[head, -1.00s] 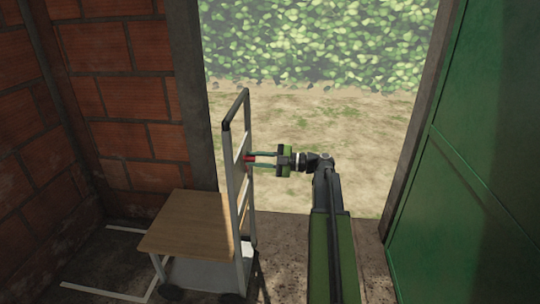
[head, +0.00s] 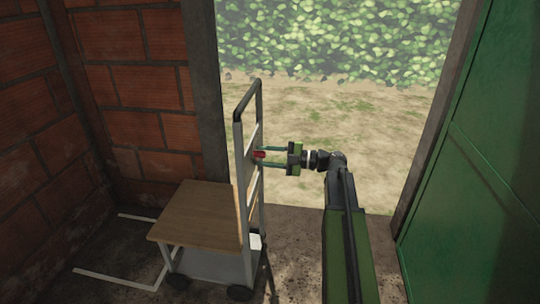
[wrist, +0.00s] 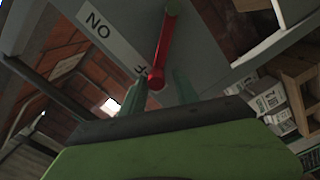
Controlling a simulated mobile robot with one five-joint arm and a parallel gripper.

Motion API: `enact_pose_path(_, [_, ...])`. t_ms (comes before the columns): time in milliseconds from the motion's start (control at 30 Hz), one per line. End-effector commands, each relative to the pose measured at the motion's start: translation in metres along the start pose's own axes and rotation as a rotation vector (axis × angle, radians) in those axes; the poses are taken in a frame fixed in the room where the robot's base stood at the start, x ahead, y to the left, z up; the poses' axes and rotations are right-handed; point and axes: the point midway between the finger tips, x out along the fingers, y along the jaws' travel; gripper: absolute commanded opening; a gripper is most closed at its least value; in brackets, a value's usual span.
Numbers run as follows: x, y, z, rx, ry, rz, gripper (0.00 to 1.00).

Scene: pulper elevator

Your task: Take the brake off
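A trolley with a wooden top (head: 205,215) and a tall grey handle frame (head: 241,180) stands left of the doorway. A red lever (head: 259,154) shows on the frame's upper part. In the wrist view, the red lever (wrist: 163,45) runs from a pivot at the top down to a round knob, in front of a grey plate (wrist: 205,60) with a white "NO" label (wrist: 100,24). My gripper (head: 266,156) points left at the lever. Its two fingers (wrist: 158,92) are spread, one on each side of the knob, with visible gaps.
A green metal door (head: 470,160) stands at the right. A brick wall (head: 140,100) is behind and left of the trolley. White lines (head: 115,279) mark the floor at left. The doorway opens onto bare ground and a hedge (head: 340,40).

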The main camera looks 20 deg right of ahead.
Motion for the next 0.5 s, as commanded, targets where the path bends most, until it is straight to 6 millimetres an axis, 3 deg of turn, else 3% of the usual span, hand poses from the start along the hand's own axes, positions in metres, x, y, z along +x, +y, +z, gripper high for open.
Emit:
enact_pose_path(333, [-0.002, 0.001, 0.001, 0.0, -0.003, 0.003, 0.43])
enact_pose_path(500, [-0.026, 0.001, 0.002, 0.0, -0.006, 0.004, 0.43])
